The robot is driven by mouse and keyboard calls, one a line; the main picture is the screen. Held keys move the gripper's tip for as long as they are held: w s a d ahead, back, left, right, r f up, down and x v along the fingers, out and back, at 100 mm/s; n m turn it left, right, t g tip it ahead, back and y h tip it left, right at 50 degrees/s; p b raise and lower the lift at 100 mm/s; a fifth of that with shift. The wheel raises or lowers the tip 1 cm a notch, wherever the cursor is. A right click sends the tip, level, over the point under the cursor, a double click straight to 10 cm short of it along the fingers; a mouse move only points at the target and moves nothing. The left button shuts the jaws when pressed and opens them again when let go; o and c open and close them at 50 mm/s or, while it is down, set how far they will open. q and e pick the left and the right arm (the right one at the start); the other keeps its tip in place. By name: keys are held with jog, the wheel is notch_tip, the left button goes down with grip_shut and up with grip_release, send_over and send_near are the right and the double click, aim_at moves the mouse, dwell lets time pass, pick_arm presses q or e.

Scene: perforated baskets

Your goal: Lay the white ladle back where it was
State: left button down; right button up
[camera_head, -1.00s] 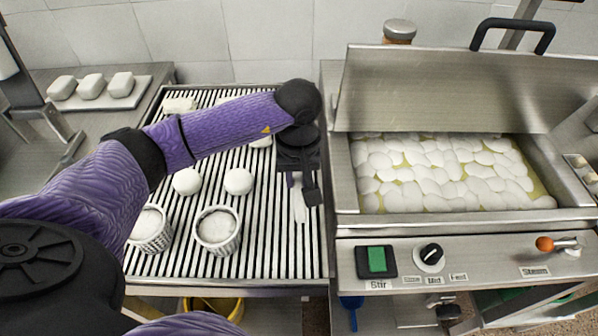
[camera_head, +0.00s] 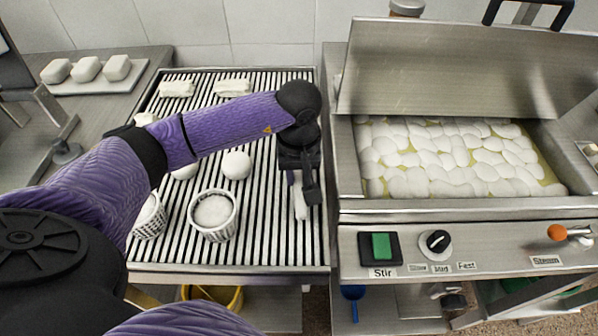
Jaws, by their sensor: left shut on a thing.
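My left gripper (camera_head: 303,188) is over the right edge of the slatted drain rack (camera_head: 265,225), pointing down. It is shut on a narrow white piece, the visible part of the white ladle (camera_head: 301,208), which shows between and below the dark fingers. The rest of the ladle is hidden by the gripper and wrist. I cannot tell whether the ladle touches the slats. My right gripper is not in view.
A perforated basket (camera_head: 213,215) and another (camera_head: 149,217) stand on the rack's front left, near a white round piece (camera_head: 236,165). White blocks (camera_head: 232,87) lie at its back. Right of the rack, a steel vat (camera_head: 348,205) holds many white pieces under a raised lid (camera_head: 440,75).

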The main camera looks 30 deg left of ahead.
pick_arm(q)
jog(key=shift+f, duration=0.1)
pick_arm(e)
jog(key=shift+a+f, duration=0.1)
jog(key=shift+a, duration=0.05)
pick_arm(q)
jog(key=shift+f+b, duration=0.25)
jog(key=shift+b, duration=0.05)
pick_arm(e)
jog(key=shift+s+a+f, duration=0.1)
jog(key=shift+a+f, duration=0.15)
pick_arm(q)
jog(key=shift+c, duration=2)
grip_release()
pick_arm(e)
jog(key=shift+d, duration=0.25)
